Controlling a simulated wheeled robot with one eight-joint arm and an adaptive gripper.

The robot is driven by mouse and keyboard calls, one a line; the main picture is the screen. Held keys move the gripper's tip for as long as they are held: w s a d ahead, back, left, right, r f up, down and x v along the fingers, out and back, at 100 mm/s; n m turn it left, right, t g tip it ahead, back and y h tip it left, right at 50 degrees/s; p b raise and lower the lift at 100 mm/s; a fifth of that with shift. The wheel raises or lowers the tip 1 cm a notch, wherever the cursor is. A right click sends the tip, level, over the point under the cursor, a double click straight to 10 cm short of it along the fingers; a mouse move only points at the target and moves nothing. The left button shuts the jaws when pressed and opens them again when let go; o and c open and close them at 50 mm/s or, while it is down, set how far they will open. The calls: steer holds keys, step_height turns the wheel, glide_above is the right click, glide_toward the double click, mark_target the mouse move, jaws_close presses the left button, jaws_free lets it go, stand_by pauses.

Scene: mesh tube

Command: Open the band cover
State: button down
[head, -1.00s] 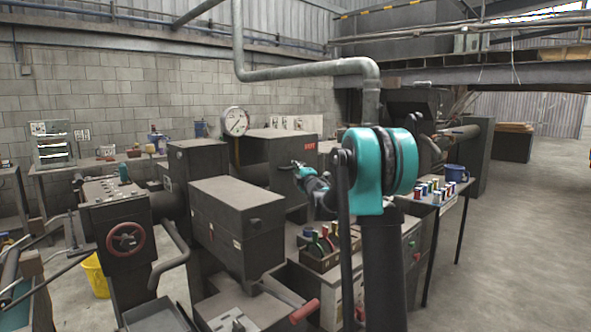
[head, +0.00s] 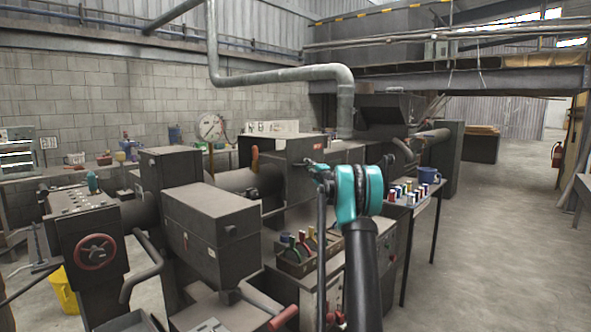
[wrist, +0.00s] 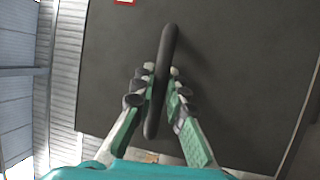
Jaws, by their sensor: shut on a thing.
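The band cover (head: 283,158) is a dark grey box in the middle of the head view, with a small red label near its upper right. In the wrist view its flat dark panel (wrist: 235,60) fills most of the picture, with a black bar handle (wrist: 164,75) standing on it. My gripper (wrist: 161,82) is shut on this handle, with fingers on both sides of it. In the head view my gripper (head: 312,164) is at the cover's right side; my teal wrist partly hides the contact. A dark roller (head: 232,181) and an orange part (head: 255,160) show left of the cover.
A tool box (head: 292,262) with coloured handles stands below my gripper. A small table (head: 424,204) with several spools and a blue mug (head: 428,175) is to the right. Open floor (head: 500,230) lies at the right.

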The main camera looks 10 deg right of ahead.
steer(key=w+d, duration=0.1)
steer(key=d, duration=0.1)
steer(key=w+d, duration=0.2)
steer(key=shift+w+d, duration=0.15)
steer(key=shift+d, duration=0.25)
steer(key=c, duration=1.8)
jaws_free()
steer(key=v, duration=1.2)
